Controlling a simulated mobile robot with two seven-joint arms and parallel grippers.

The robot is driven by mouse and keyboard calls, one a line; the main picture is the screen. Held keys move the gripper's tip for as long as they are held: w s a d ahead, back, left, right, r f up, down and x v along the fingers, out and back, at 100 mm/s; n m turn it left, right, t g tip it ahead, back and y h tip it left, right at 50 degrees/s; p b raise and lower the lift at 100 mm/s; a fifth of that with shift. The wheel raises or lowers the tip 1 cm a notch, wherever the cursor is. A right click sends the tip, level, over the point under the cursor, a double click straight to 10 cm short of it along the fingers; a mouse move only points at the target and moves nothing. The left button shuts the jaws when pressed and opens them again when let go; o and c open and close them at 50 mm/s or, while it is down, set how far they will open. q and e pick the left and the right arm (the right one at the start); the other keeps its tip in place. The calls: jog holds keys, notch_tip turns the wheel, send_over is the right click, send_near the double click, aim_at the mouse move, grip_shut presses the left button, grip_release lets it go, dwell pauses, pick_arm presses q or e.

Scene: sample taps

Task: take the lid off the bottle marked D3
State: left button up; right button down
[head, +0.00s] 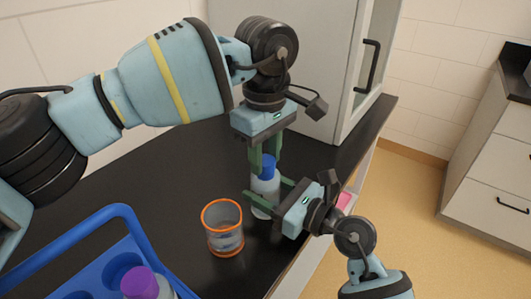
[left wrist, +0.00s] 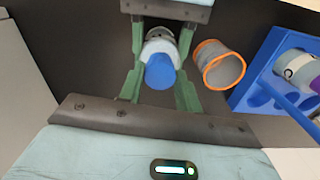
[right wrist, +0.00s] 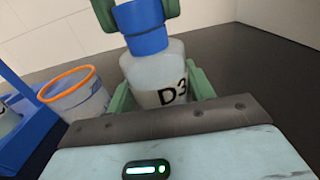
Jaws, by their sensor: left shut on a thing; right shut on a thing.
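The bottle marked D3 (right wrist: 160,85) stands upright on the dark counter, a pale bottle with its label facing the right wrist camera. It also shows in the head view (head: 264,187). Its blue lid (right wrist: 146,28) sits at the bottle's top, with no clear gap between them. My left gripper (head: 264,150) points down from above and is shut on the blue lid, which shows between its green fingers in the left wrist view (left wrist: 160,72). My right gripper (head: 266,199) comes from the right and is shut around the bottle's body.
A clear beaker with an orange rim (head: 222,228) stands close to the left of the bottle. A blue rack (head: 95,235) at front left holds a purple-lidded bottle (head: 143,284). A pale cabinet (head: 300,60) stands behind. The counter's edge runs near on the right.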

pick_arm(q)
jog(key=n, duration=0.3)
jog(key=shift+n, duration=0.3)
jog(key=o, duration=1.1)
